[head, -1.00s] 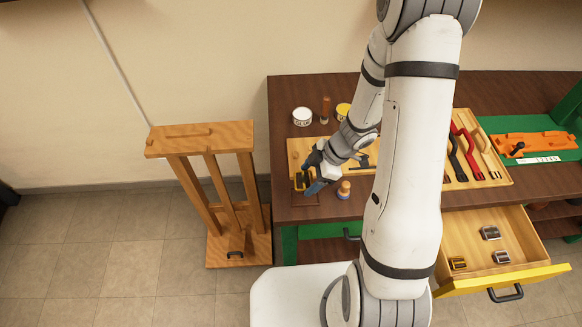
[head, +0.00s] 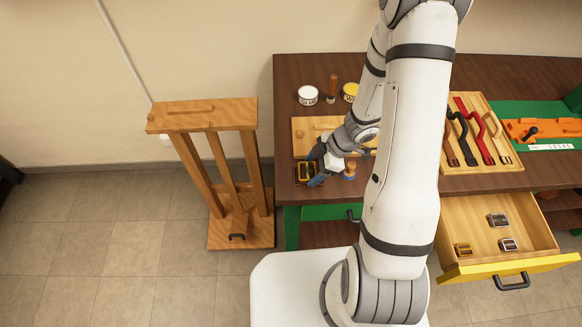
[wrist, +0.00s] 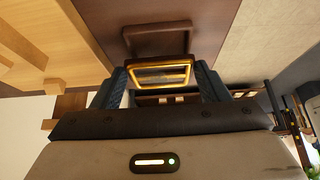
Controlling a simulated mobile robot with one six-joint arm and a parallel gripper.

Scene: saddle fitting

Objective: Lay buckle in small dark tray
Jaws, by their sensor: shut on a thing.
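A brass-coloured buckle (wrist: 162,75) is held between the two fingers of my gripper (wrist: 163,86) in the wrist view. The small dark tray (wrist: 155,36) lies just beyond it on the dark bench top, with part of its rim showing. In the head view my gripper (head: 315,174) is low at the bench's front left corner, with the buckle (head: 306,169) at its tip over the small dark tray (head: 297,180). I cannot tell whether the buckle touches the tray. The gripper and buckle hide part of the tray.
A pale board (head: 310,128) lies just behind. A small wooden-handled tool (head: 349,170) stands close to the gripper's right. An open drawer (head: 475,225) holds more buckles. A tray of straps (head: 482,140) lies farther right, and a wooden stand (head: 202,116) is left of the bench.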

